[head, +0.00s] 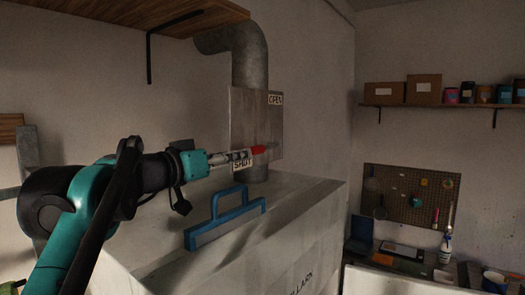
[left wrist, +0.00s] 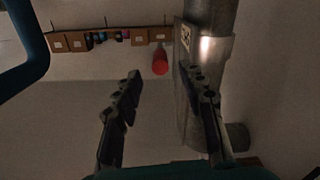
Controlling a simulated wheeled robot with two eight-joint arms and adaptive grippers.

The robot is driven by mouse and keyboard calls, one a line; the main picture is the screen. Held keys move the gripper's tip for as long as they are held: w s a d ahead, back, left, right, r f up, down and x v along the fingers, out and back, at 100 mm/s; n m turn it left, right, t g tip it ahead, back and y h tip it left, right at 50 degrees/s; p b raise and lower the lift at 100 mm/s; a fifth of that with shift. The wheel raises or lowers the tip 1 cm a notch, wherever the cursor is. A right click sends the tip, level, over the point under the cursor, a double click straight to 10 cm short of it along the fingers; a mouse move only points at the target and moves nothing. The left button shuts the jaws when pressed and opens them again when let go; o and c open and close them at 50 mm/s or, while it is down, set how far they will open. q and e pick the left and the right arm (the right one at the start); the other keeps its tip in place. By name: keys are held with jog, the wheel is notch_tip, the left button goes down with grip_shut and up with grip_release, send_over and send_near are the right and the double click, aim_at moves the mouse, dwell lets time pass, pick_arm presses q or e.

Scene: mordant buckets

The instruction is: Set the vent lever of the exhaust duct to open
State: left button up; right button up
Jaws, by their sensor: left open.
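The exhaust duct (head: 249,68) is a grey pipe that comes down the wall behind a flat metal plate (head: 245,108). The plate carries an OPEN label (head: 275,99) at its upper right and a SHUT label (head: 242,165) at its lower left. The vent lever's red handle (head: 259,149) sticks out low on the plate, near the SHUT label. My left gripper (head: 246,158) is open at the handle in the head view. In the left wrist view the red handle (left wrist: 160,61) shows just beyond the open fingertips (left wrist: 163,78), between them. My right gripper is not in view.
Below stands a large pale box-like unit (head: 300,215) with a blue-handled tool (head: 228,218) on top. A wooden shelf (head: 120,18) on a black bracket hangs above. At the right are a shelf with boxes (head: 423,88) and a pegboard (head: 410,195).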

aim_at(253, 149)
pick_arm(q)
jog(key=p+x, duration=0.2)
jog(key=x, duration=0.5)
jog(key=shift+w+d, duration=0.2)
jog(key=shift+w, duration=0.1)
jog(key=shift+s+a, duration=0.1)
jog(key=shift+s, duration=0.05)
grip_shut()
